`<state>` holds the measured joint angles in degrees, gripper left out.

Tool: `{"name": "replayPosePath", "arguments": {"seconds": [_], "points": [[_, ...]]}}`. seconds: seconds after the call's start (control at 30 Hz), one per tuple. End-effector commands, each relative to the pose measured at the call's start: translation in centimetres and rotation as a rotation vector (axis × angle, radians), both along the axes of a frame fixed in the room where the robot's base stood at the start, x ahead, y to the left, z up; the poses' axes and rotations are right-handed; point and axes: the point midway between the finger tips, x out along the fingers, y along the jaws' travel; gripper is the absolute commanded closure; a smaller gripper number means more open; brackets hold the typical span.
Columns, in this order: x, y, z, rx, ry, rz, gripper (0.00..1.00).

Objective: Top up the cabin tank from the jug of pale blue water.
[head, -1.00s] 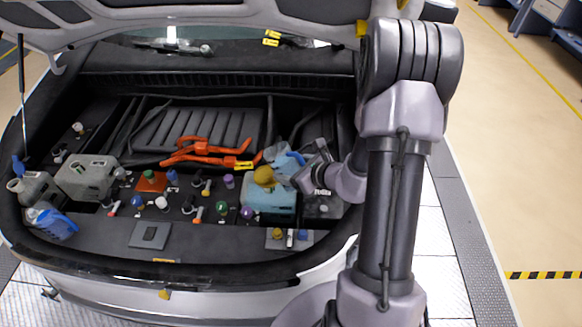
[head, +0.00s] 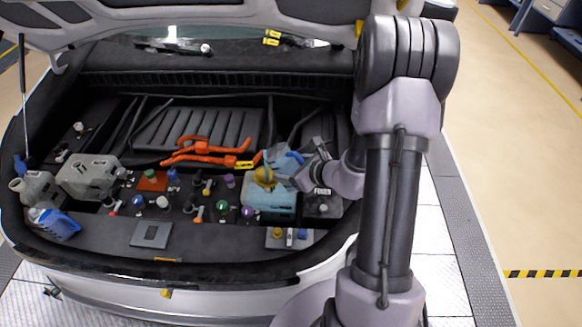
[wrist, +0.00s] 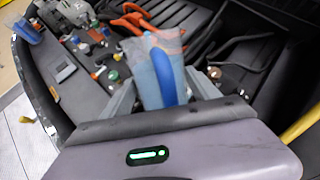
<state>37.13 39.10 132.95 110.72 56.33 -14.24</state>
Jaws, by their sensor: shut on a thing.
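A clear jug (head: 279,157) with a blue handle hangs tilted left in my gripper (head: 304,166). In the wrist view the jug (wrist: 150,62) shows pale blue inside, and its blue handle (wrist: 163,75) lies between the two fingers of my gripper (wrist: 163,92). The jug's lower left end is at a yellow funnel-like piece (head: 263,177) on top of a pale blue tank (head: 268,200), at the right of the bay. The jug partly covers the yellow piece. Whether liquid is flowing is too small to tell.
The raised lid (head: 200,18) hangs over the back.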

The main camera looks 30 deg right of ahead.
Motion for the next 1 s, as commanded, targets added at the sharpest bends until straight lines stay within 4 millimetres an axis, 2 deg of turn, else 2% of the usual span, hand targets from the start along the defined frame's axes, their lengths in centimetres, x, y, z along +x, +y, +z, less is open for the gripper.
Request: {"name": "replayPosePath", "arguments": {"seconds": [1.0], "points": [[0.02, -0.06, 0.08, -0.021, 0.045, -0.001, 0.99]]}}
